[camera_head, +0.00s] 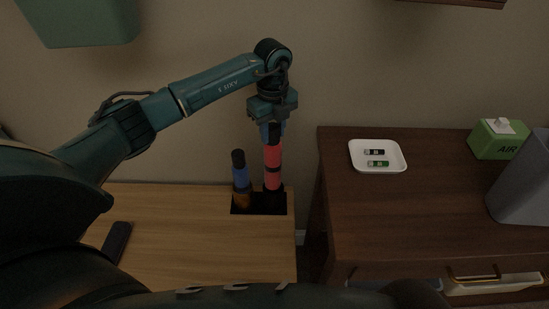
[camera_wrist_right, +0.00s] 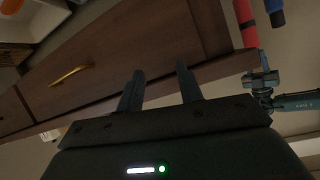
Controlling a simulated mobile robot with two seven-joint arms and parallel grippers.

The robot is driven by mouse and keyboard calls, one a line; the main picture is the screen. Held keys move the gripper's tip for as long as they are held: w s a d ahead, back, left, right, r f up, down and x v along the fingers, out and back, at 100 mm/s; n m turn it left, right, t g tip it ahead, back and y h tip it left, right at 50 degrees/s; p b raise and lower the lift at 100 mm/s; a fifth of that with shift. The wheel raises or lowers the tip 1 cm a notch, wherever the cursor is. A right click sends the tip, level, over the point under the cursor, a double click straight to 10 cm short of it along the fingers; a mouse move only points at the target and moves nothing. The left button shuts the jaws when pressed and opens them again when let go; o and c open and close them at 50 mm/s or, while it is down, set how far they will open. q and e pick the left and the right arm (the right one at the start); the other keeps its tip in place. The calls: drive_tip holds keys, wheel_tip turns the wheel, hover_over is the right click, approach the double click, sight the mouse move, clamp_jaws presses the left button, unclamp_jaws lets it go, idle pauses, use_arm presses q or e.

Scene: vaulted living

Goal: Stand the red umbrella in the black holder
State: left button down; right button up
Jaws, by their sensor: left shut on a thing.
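The red umbrella (camera_head: 273,158) is upright, with dark bands. My left gripper (camera_head: 272,130) is shut on its top end from above. Its lower end meets the right part of the black holder (camera_head: 260,211); how deep it sits is hidden. A blue umbrella (camera_head: 240,177) stands at the left in the same holder, apart from the red one. In the right wrist view, the red umbrella (camera_wrist_right: 247,22), blue umbrella (camera_wrist_right: 277,17) and left gripper (camera_wrist_right: 262,80) show at the upper right. My right gripper (camera_wrist_right: 160,68) is open and empty.
The holder is at the right end of a light wooden surface (camera_head: 190,235), with a dark remote (camera_head: 117,240) at left. A dark wooden cabinet (camera_head: 430,205) stands to the right, bearing a white tray (camera_head: 359,163) with batteries, a green tissue box (camera_head: 497,140) and a grey bin (camera_head: 524,190).

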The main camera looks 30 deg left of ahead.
sight(273, 148)
use_arm(q)
drive_tip(key=shift+f, duration=3.05)
